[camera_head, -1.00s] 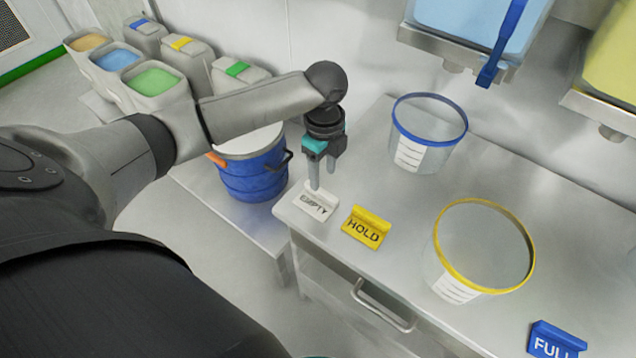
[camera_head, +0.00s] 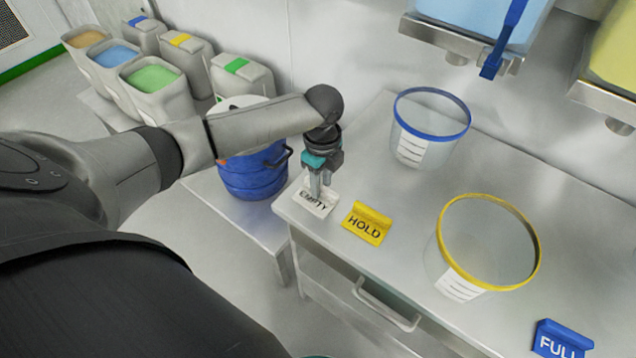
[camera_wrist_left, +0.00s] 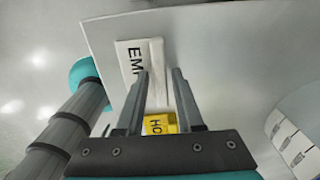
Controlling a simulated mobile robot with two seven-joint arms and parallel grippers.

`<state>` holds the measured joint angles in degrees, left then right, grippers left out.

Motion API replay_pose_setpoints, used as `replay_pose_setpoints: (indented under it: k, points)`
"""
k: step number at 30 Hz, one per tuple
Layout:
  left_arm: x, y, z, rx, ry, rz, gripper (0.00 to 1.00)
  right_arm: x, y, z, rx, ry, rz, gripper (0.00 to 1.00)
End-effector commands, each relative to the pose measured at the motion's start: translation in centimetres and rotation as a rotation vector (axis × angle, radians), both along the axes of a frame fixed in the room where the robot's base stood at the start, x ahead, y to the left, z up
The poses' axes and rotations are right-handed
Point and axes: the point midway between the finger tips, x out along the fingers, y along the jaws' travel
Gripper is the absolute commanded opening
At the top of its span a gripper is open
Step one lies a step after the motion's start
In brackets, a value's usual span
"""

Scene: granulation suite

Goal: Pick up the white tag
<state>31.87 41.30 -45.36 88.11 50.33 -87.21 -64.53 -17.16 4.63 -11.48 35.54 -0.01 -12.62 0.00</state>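The white tag (camera_head: 312,206), marked EMPTY, sits at the left front corner of the steel table. My left gripper (camera_head: 320,193) points down over it, with its fingertips at the tag's raised back part and partly covering it. In the left wrist view the white tag (camera_wrist_left: 135,60) lies ahead of the fingers. The left gripper (camera_wrist_left: 161,72) is open there, and the tag's raised edge shows in the gap between the two fingertips. Whether either finger touches the tag, I cannot tell.
A yellow HOLD tag (camera_head: 367,224) sits just right of the white tag. A blue-rimmed tub (camera_head: 424,150), a yellow-rimmed tub (camera_head: 470,260) and a blue FULL tag (camera_head: 560,340) stand farther right. A blue drum (camera_head: 252,178) stands left of the table.

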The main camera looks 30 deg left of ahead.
Motion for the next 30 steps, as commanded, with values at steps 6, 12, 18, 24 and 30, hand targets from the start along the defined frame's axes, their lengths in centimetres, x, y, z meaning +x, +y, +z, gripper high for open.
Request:
replay_pose_setpoints:
  k: [6, 12, 18, 24, 30]
  points:
    - [0.0, 0.0, 0.0, 0.0, 0.0, 0.0, 0.1, 0.0, 0.0, 0.0, 0.001, 0.001, 0.001, 0.33]
    - [0.0, 0.0, 0.0, 0.0, 0.0, 0.0, 0.0, -0.1, 0.0, 0.0, 0.001, 0.001, 0.001, 0.33]
    - [0.0, 0.0, 0.0, 0.0, 0.0, 0.0, 0.0, -0.1, 0.0, 0.0, 0.001, 0.001, 0.001, 0.33]
    - [0.0, 0.0, 0.1, 0.0, -0.001, 0.0, 0.0, -0.1, 0.0, 0.0, 0.001, 0.001, 0.0, 0.33]
    - [0.1, 0.1, 1.0, 0.001, -0.001, 0.001, 0.0, -0.1, 0.0, 0.3, 0.001, 0.001, 0.0, 0.33]
